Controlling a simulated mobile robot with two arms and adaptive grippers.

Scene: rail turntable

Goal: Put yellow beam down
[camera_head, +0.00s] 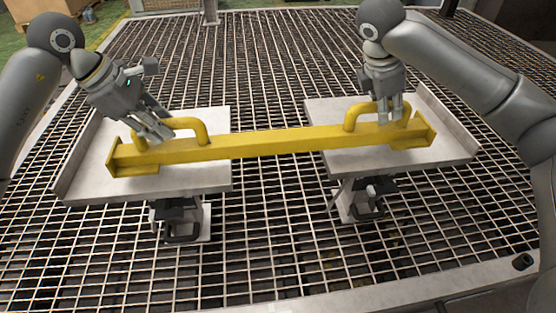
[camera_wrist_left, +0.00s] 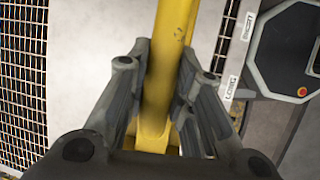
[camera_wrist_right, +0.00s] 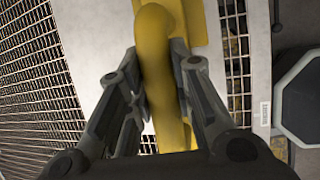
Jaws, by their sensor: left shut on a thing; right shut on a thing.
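The yellow beam (camera_head: 270,143) lies lengthwise across two light-grey plates, the left plate (camera_head: 88,178) and the right plate (camera_head: 445,150). It has a raised handle near each end; whether its underside touches the plates I cannot tell. My left gripper (camera_head: 160,132) is shut on the left handle (camera_head: 203,130). In the left wrist view its fingers (camera_wrist_left: 160,95) flank the yellow bar (camera_wrist_left: 172,60). My right gripper (camera_head: 388,112) is shut on the right handle (camera_head: 352,115). In the right wrist view its fingers (camera_wrist_right: 157,95) sit on both sides of the yellow bar (camera_wrist_right: 155,40).
Each plate stands on a dark support, the left support (camera_head: 182,218) and the right support (camera_head: 362,200), above a metal grating (camera_head: 270,230). A gap of open grating lies between the plates. A pale frame edge (camera_head: 380,298) runs along the front.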

